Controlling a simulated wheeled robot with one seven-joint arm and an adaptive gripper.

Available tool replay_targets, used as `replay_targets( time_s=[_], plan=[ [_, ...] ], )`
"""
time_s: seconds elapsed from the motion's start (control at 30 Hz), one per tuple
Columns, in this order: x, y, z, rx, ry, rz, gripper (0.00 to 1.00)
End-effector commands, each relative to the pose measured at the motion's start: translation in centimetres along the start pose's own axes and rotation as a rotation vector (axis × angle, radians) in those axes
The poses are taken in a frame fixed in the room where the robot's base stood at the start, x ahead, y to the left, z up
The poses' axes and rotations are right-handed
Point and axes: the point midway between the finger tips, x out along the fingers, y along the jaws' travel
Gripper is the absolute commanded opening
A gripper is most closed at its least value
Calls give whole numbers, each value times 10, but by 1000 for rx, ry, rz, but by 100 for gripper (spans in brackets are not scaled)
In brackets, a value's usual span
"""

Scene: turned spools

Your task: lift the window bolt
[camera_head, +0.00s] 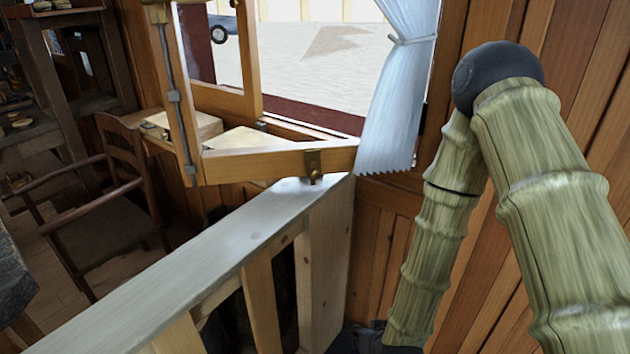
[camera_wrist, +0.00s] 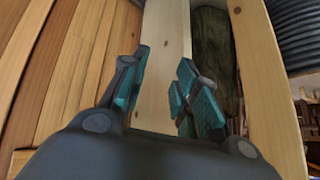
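The open window sash (camera_head: 270,160) has a light wooden frame. A small brass fitting (camera_head: 313,165) sits on its lower rail near the right end and looks like the window bolt. A grey metal rod (camera_head: 176,97) with brackets also runs up the sash's left side. My gripper is outside the head view. In the wrist view my gripper (camera_wrist: 163,70) is open, with teal pads on both fingers. A pale wooden board (camera_wrist: 164,40) shows between the fingers; I cannot tell whether they touch it. No bolt is visible in the wrist view.
A pale wooden rail (camera_head: 215,260) on posts runs under the sash's lower edge. A light blue curtain (camera_head: 398,95) hangs right of the sash. A wooden chair (camera_head: 110,215) stands at left. Plank walls (camera_head: 585,70) close the right side.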

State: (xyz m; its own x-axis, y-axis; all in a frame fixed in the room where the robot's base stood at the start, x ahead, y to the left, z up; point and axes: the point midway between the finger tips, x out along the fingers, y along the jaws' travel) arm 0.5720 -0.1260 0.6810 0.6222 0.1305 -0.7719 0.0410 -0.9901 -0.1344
Motion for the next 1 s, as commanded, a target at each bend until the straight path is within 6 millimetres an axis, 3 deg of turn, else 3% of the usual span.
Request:
replay_targets(
  time_s=[0.1,0.23,0.4,0.5,0.6,0.73,0.87,1.0],
  plan=[
    [1,-28,-70,-3,176,-33,30],
    [-15,-59,-144,-7,361,-66,30],
    [-54,-99,-230,-8,593,-106,30],
    [-80,-118,-267,-6,704,-124,30],
    [-103,-131,-294,-4,786,-137,30],
    [-122,-142,-314,-2,849,-147,30],
    [-126,-146,-322,-1,869,-150,30],
    [-118,-147,-334,0,871,-149,30]
  ],
)
